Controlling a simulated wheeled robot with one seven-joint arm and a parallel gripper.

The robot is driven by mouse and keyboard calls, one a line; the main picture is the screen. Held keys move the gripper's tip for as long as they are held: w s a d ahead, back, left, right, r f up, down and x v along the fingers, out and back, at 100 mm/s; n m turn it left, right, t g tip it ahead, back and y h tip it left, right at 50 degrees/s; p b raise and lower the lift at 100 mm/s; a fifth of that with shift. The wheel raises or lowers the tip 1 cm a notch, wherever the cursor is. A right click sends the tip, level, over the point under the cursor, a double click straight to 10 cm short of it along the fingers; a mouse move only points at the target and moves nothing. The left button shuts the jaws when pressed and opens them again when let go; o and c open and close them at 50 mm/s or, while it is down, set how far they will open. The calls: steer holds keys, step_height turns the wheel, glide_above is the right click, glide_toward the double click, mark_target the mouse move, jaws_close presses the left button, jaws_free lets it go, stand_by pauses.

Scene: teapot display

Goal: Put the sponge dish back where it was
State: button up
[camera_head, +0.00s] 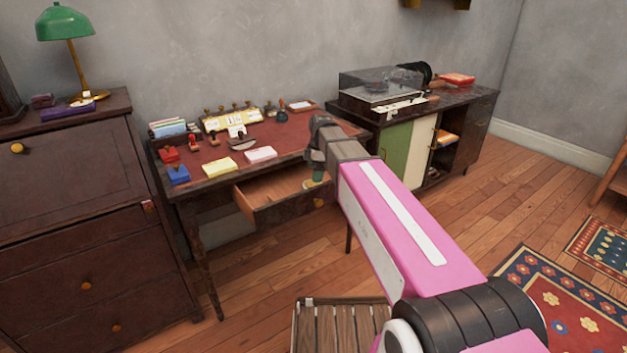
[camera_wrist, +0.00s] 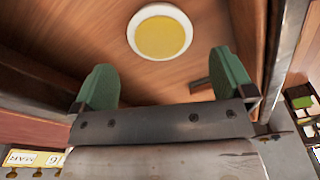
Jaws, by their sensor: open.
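The sponge dish (camera_wrist: 160,35) is a round white dish with a yellow top, lying in the open desk drawer (camera_head: 275,198) in the wrist view. In the head view a small pale part of it (camera_head: 311,184) shows at the drawer's right end, beside my fingers. My gripper (camera_wrist: 163,62) is open, with green fingertips apart and nothing between them. The dish lies beyond the fingertips, apart from them. In the head view my gripper (camera_head: 318,173) is at the drawer's right end, partly hidden by my wrist.
The desk top (camera_head: 270,135) carries stamps, card stacks, a blue box (camera_head: 179,175) and a red box (camera_head: 168,155). A cabinet with a record player (camera_head: 380,87) stands at right. A slatted wooden stool (camera_head: 335,325) stands in front. The drawer's left part is bare.

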step_height(320, 180, up, 6)
steer(key=shift+d+r, duration=0.25)
steer(key=shift+d, duration=0.15)
stand_by(1.1)
